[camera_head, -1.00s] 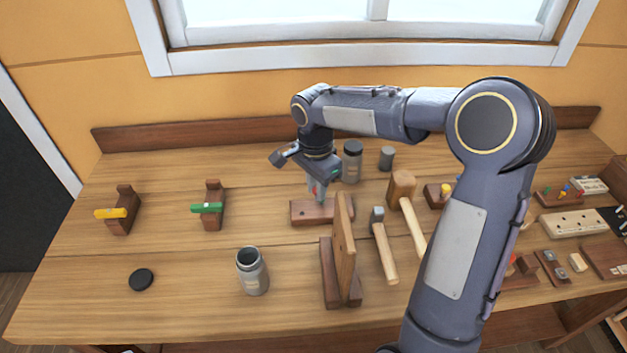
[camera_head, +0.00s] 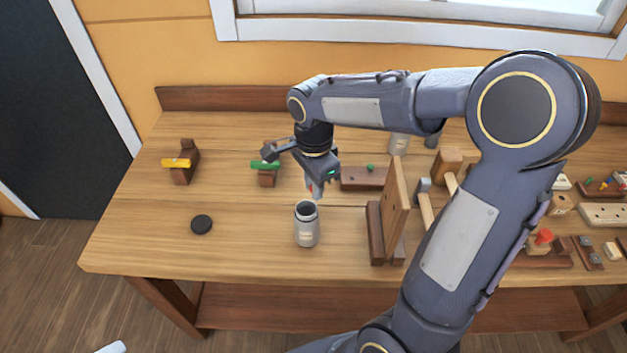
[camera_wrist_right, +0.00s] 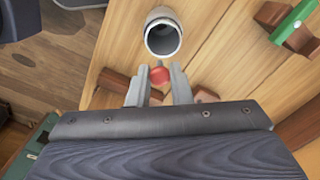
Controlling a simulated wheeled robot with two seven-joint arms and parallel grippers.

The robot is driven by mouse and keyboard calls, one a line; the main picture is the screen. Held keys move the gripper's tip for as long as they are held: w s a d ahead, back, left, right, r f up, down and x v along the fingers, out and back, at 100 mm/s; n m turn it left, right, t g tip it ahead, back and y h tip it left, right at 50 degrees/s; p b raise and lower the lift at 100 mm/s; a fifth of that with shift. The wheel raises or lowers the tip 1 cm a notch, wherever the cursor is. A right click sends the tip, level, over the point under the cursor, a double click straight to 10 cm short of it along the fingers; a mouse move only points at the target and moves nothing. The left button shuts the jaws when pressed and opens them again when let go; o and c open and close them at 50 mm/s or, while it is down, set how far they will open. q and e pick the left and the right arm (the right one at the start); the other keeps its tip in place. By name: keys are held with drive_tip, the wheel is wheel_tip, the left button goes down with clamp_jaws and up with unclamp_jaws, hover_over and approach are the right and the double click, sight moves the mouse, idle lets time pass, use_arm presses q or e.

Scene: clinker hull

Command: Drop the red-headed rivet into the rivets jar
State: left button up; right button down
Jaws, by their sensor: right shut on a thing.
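The red-headed rivet (camera_wrist_right: 159,75) is held between the fingers of my right gripper (camera_wrist_right: 158,88), which is shut on it; its red head shows in the right wrist view. In the head view the right gripper (camera_head: 316,189) points down just above and behind the open grey jar (camera_head: 307,228). The jar stands upright on the bench with its mouth uncovered; in the right wrist view its round opening (camera_wrist_right: 162,38) lies just beyond the rivet. A label on the jar is too small to read. My left gripper is not in view.
A black lid (camera_head: 201,224) lies left of the jar. An upright wooden board on a stand (camera_head: 394,212) is close to its right. A wooden block with a green peg (camera_head: 362,178) is behind. The bench in front of the jar is clear.

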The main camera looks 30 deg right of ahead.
drive_tip(key=shift+f+b, duration=0.75)
drive_tip(key=shift+f, duration=0.7)
drive_tip(key=c, duration=1.2)
unclamp_jaws()
drive_tip(key=shift+c, duration=0.2)
drive_tip(key=shift+r, duration=0.1)
wheel_tip(320, 180, up, 8)
drive_tip(key=shift+f, duration=0.1)
drive_tip(key=shift+s, duration=0.1)
